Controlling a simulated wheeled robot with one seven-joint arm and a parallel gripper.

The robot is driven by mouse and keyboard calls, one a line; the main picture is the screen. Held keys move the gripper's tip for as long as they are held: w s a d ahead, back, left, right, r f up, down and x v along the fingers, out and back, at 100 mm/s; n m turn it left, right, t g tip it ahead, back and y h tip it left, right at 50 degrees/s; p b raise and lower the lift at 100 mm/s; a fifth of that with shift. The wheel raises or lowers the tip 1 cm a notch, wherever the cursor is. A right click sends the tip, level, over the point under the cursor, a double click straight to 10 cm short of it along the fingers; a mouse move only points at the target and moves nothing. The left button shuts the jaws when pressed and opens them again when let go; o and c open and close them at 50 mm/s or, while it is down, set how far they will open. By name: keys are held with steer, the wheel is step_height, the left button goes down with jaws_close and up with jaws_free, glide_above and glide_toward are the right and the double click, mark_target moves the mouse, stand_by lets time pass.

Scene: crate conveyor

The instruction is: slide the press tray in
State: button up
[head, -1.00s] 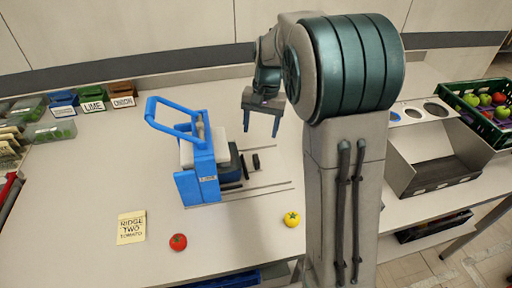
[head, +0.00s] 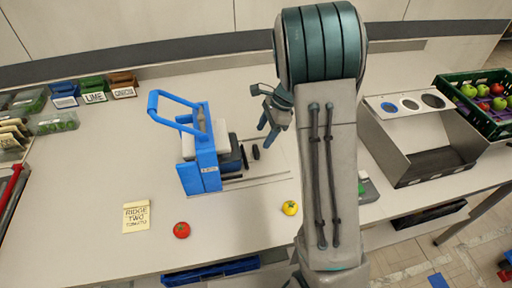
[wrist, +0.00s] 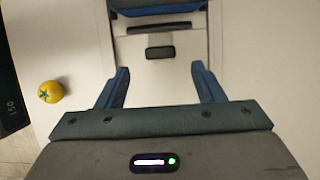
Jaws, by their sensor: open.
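The blue press (head: 205,150) with its raised loop handle stands on the table left of my arm. The dark press tray (head: 232,158) sticks out of its right side. The tray's small black handle (head: 256,152) lies over the rails, and in the wrist view the handle (wrist: 160,53) shows just ahead of my fingers. In the wrist view the tray's body (wrist: 158,28) is at the top, partly cut off. My gripper (head: 268,134) is beside the handle on its right. In the wrist view my gripper (wrist: 160,84) is open, with nothing between the fingers.
A yellow tomato (head: 290,208) lies in front of the rails, with a red tomato (head: 181,230) and a note card (head: 136,216) further left. A grey sorting stand (head: 420,150) and a green crate (head: 445,82) are on the right. Labelled bins stand back left.

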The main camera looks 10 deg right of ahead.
mark_target(256, 149)
steer(key=x, duration=0.7)
steer(key=shift+a+f+p, duration=0.2)
steer(key=shift+f+p, duration=0.05)
steer(key=shift+p, duration=0.05)
jaws_close()
steer(key=a, duration=0.4)
steer(key=shift+a, duration=0.2)
jaws_free()
steer(key=shift+a, duration=0.15)
steer(key=shift+d+r, duration=0.25)
steer(key=b+v, duration=0.1)
steer(key=v, duration=1.2)
